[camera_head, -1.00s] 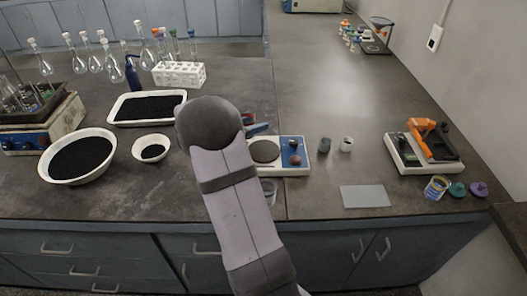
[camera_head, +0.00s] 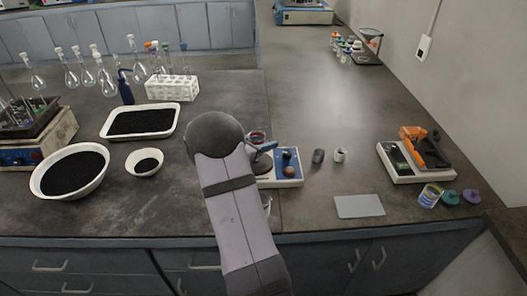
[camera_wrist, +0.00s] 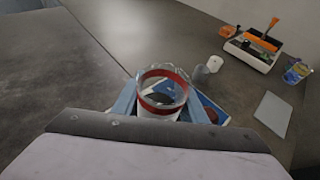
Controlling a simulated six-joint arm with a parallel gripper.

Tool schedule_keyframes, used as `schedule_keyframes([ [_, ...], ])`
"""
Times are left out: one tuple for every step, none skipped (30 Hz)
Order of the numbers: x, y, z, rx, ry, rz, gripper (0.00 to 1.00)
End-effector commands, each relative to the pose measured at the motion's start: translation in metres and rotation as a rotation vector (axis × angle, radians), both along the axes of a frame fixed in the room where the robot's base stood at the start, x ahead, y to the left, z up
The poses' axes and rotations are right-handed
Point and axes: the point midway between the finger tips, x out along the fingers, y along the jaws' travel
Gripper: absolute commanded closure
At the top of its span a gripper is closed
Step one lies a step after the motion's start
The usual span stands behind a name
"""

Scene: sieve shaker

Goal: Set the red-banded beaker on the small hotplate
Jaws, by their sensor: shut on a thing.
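The red-banded beaker (camera_wrist: 162,88) is clear glass with a red band near its rim. My gripper (camera_wrist: 160,100) is shut on it, with one blue finger on each side. In the head view the beaker (camera_head: 257,138) shows beside my dark wrist, partly hidden by the gripper. It is over the round plate of the small hotplate (camera_head: 290,173), a white unit with a blue panel and knobs. I cannot tell whether the beaker's base touches the plate. In the wrist view the hotplate (camera_wrist: 214,112) is mostly hidden behind the beaker and fingers.
A dark cylinder (camera_head: 318,156) and a pale one (camera_head: 340,155) stand right of the hotplate. A grey sheet (camera_head: 359,206) lies in front of them. A white bowl (camera_head: 144,162) and black-filled tray (camera_head: 141,122) are left. A clear glass piece (camera_head: 267,203) is partly hidden by my arm.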

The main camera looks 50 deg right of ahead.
Motion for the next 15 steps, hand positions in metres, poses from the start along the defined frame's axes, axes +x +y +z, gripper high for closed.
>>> schedule_keyframes([
  [0.000, 0.000, -0.002, -0.001, 0.000, 0.000, 0.86],
  [0.000, 0.000, -0.003, -0.001, 0.000, 0.000, 0.86],
  [0.000, 0.000, -0.004, -0.001, -0.002, -0.001, 0.86],
  [0.000, 0.000, -0.004, -0.001, -0.002, -0.001, 0.86],
  [0.000, 0.000, -0.004, -0.001, -0.002, -0.001, 0.86],
  [0.000, 0.000, -0.004, -0.001, -0.002, -0.001, 0.86],
  [0.000, 0.000, -0.005, -0.001, -0.002, -0.001, 0.86],
  [0.000, 0.000, -0.007, -0.001, -0.001, 0.000, 0.86],
  [0.000, 0.000, -0.011, 0.000, 0.001, -0.001, 0.86],
  [0.000, 0.000, -0.014, 0.001, 0.002, 0.000, 0.86],
  [0.000, 0.000, -0.018, 0.001, 0.002, 0.000, 0.86],
  [0.000, 0.000, -0.022, 0.000, 0.002, 0.001, 0.86],
  [0.000, 0.000, -0.026, 0.001, 0.003, 0.000, 0.86],
  [0.000, 0.000, -0.029, 0.001, 0.002, 0.000, 0.86],
  [0.000, 0.000, -0.033, 0.000, 0.001, -0.001, 0.86],
])
